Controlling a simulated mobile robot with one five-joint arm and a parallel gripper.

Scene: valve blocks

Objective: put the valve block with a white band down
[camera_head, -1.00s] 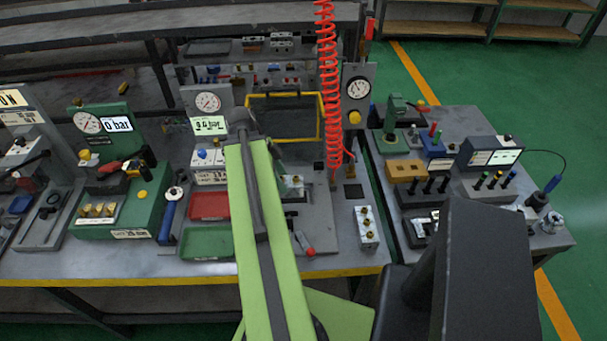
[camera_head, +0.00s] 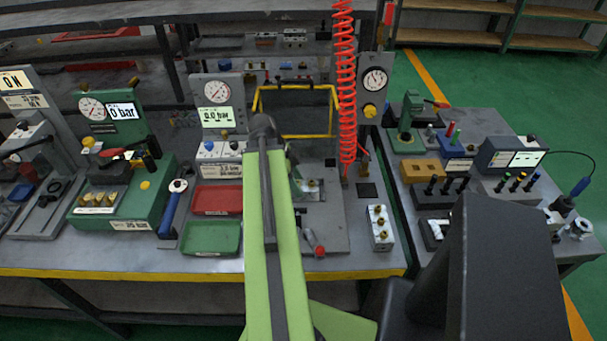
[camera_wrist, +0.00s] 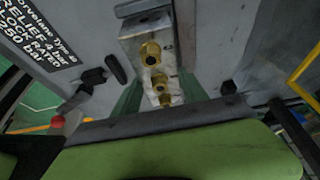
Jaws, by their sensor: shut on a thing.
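In the wrist view a pale metal valve block (camera_wrist: 146,36) with brass ports in a row sits between the green fingers of my gripper (camera_wrist: 157,78), which is shut on it. I cannot make out a white band on it. In the head view my green arm reaches over the workbench, and it hides the gripper and the held block. Another pale block with brass ports (camera_head: 379,229) stands on the bench at the right front.
A red tray (camera_head: 217,199) and a green tray (camera_head: 212,238) lie left of my arm. A grey fixture plate (camera_head: 328,232) with a red-tipped lever (camera_head: 315,244) is to the right. A red coiled hose (camera_head: 345,90) hangs behind. A side table (camera_head: 402,188) holds several parts.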

